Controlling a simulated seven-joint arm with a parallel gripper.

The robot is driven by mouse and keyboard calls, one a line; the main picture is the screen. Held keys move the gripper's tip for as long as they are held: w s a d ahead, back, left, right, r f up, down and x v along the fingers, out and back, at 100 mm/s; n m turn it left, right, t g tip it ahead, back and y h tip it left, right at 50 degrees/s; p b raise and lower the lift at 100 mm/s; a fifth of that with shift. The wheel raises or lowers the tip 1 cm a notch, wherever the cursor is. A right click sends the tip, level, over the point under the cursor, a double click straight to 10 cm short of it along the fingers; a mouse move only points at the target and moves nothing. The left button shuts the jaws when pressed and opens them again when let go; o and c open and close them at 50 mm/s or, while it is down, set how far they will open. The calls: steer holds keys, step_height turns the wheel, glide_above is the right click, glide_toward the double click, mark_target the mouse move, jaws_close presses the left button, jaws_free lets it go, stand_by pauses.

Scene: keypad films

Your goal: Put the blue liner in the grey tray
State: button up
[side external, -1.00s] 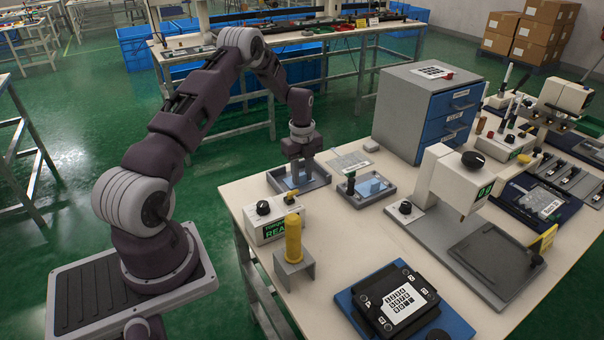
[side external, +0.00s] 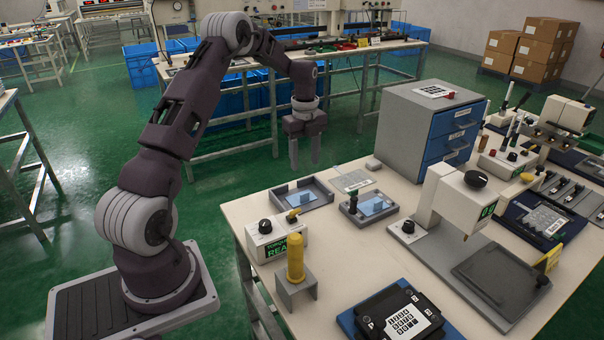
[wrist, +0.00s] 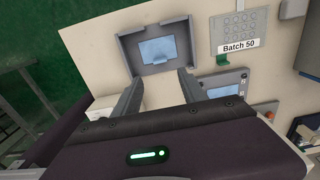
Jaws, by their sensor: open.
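A light-blue sheet, which looks like the blue liner (side external: 299,199), lies flat inside a grey tray (side external: 322,187) at the table's far left edge. In the wrist view, the liner (wrist: 157,51) lies within the tray's walls (wrist: 124,50), apart from the fingers. A second blue sheet (side external: 374,206) lies in a smaller grey holder to the right; it also shows in the wrist view (wrist: 222,91). I cannot tell for sure which sheet is the liner. My gripper (side external: 304,166) is open and empty, raised above the tray. Its fingers (wrist: 160,78) show apart in the wrist view.
A grey keypad sheet labelled Batch 50 (wrist: 238,43) lies beside the tray. A control box (side external: 275,241) and a yellow-topped post (side external: 295,258) stand nearer. A drawer cabinet (side external: 415,125) and a press (side external: 450,200) stand to the right.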

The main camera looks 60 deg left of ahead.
steer(key=s+d+r+n+t+y, duration=0.1)
steer(key=s+d+r+n, duration=0.25)
steer(key=d+r, duration=0.5)
steer(key=s+d+r+n+t, duration=0.1)
steer(key=s+d+r+n, duration=0.25)
steer(key=d+r, duration=0.5)
steer(key=s+d+r+n+t, duration=0.1)
steer(key=s+d+n, duration=0.4)
steer(key=s, duration=0.5)
steer(key=s+d+r+n+t+h, duration=0.1)
steer(key=s+d+n+t, duration=0.1)
steer(key=s+d+n, duration=0.4)
steer(key=s+d, duration=0.1)
steer(key=s, duration=0.3)
steer(key=shift+s+d+r+t, duration=0.15)
steer(key=shift+s+d+t, duration=0.05)
steer(key=shift+d+t, duration=0.15)
